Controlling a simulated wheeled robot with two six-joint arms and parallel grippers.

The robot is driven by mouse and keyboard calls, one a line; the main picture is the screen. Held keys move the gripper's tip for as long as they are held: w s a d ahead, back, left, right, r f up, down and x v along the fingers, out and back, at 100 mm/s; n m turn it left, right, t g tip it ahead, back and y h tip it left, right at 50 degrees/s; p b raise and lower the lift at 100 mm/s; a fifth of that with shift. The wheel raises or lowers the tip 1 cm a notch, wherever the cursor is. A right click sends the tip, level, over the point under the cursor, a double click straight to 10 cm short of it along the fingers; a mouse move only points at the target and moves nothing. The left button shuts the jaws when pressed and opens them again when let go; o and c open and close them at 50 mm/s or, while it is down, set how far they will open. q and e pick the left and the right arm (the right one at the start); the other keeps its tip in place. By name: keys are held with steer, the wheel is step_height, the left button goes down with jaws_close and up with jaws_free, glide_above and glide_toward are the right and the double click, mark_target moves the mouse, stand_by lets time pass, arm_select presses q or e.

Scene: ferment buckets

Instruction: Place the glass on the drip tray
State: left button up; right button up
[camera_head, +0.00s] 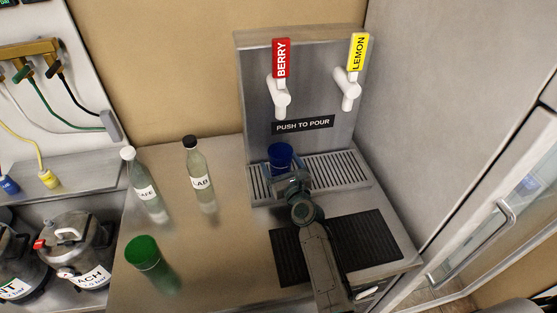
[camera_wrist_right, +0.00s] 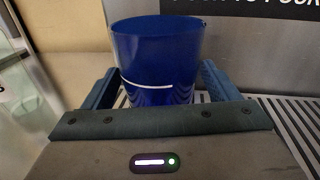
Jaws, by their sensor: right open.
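A blue glass (camera_head: 280,153) stands upright at the left part of the slatted drip tray (camera_head: 340,170), below the red BERRY tap (camera_head: 280,75). My right gripper (camera_head: 285,172) is around the blue glass, and its fingers are open. In the right wrist view the blue glass (camera_wrist_right: 157,55), with a white line on it, is between the two fingers (camera_wrist_right: 158,92). Its base is hidden behind the gripper body, so I cannot see how it meets the tray. My left gripper is not in view.
A yellow LEMON tap (camera_head: 352,72) is on the right of the dispenser. A black mat (camera_head: 370,240) lies in front of the tray. A green cup (camera_head: 143,252) and two labelled bottles (camera_head: 146,188) (camera_head: 199,178) stand on the left of the counter.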

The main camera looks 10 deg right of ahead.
steer(key=s, duration=0.3)
steer(key=s+d, duration=0.1)
steer(key=s, duration=0.6)
steer(key=shift+d+b, duration=0.25)
steer(key=shift+b, duration=0.1)
